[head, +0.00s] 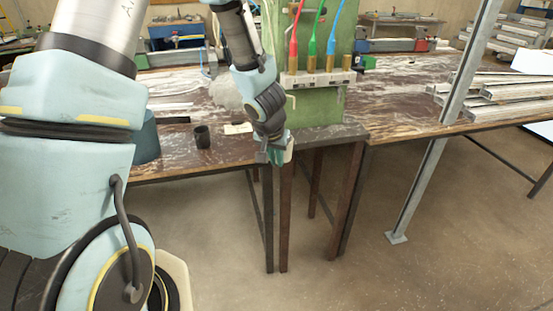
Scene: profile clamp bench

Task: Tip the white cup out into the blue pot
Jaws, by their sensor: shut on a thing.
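My gripper (276,157) points down at the front edge of the bench, near the middle of the view. It is shut on the white cup (289,149), of which only a small pale part shows beside the fingers. The cup's mouth and contents cannot be seen. A dark blue-teal pot (148,138) stands on the bench to the left, partly hidden behind my arm. My gripper is well to the right of this pot and apart from it.
A dark cup (202,136) stands between the pot and my gripper, with a small pale card (238,128) beside it. A green machine block (318,106) with coloured hoses is just behind my gripper. A grey metal post (435,150) and stacked profiles (505,90) are at right.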

